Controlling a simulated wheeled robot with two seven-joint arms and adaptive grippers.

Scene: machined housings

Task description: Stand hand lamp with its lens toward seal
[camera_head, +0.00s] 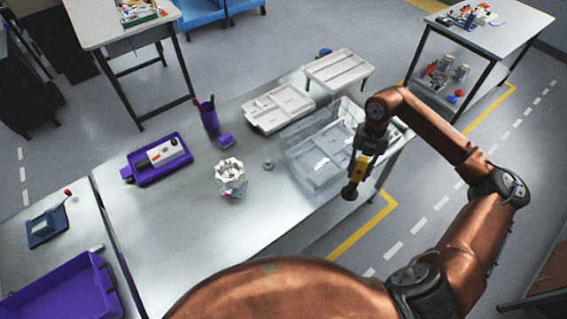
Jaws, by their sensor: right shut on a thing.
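A small grey ring (268,165), which looks like the seal, lies flat on the metal table, left of the clear bin. The lamp is well to the right of it. My left gripper is not in view.
The table's front middle is clear.

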